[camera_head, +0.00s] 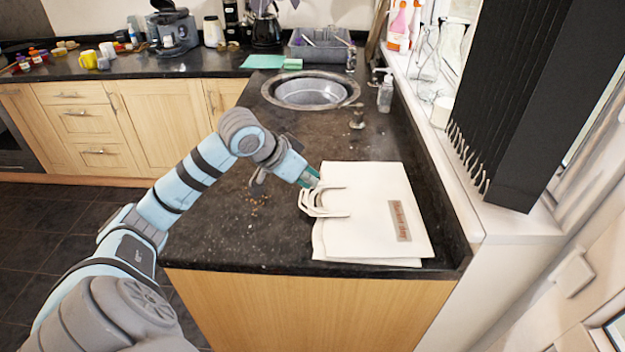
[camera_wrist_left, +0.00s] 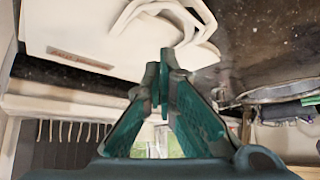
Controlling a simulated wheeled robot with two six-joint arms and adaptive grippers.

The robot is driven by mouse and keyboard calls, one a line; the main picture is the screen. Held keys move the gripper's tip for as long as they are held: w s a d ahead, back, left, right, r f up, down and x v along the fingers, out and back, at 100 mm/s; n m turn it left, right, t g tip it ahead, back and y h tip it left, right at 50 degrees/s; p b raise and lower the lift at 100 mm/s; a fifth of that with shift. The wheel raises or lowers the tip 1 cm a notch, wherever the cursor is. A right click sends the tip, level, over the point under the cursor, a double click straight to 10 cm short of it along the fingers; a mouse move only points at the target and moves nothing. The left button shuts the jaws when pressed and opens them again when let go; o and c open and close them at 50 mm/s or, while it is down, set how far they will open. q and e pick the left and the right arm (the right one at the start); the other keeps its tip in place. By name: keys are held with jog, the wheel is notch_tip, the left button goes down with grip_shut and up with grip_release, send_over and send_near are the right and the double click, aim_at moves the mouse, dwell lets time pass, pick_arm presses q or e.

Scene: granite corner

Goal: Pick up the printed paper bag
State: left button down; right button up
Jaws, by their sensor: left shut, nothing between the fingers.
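The printed paper bag (camera_head: 365,190) is white and lies flat on the dark granite counter, with its twin handles toward the left and a small brownish printed label near its right side. The bag also shows at the upper left of the left wrist view (camera_wrist_left: 60,25), with its handles near the fingers. My left gripper (camera_head: 312,182) is at the bag's upper left edge, beside the handles. Its green fingers are shut and empty in the left wrist view (camera_wrist_left: 163,82). Whether they touch the bag, I cannot tell. My right gripper is not in view.
A round metal sink (camera_head: 312,92) is set in the counter behind the bag. A soap bottle (camera_head: 385,95) stands to its right. A dark vertical blind (camera_head: 535,90) hangs at the window on the right. Small brown crumbs (camera_head: 255,197) lie left of the bag.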

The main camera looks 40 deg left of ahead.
aim_at(327, 202)
pick_arm(q)
jog(key=x, duration=0.6)
jog(key=b+x, duration=0.1)
jog(key=x, duration=0.2)
jog(key=shift+w+d+r, duration=0.15)
jog(key=shift+w+d, duration=0.05)
jog(key=shift+d, duration=0.15)
jog(key=s, duration=0.1)
jog(key=s+a, duration=0.1)
jog(key=s, duration=0.1)
jog(key=shift+s+r, duration=0.1)
jog(key=shift+s, duration=0.65)
jog(key=shift+w+d, duration=0.1)
jog(key=shift+w, duration=0.1)
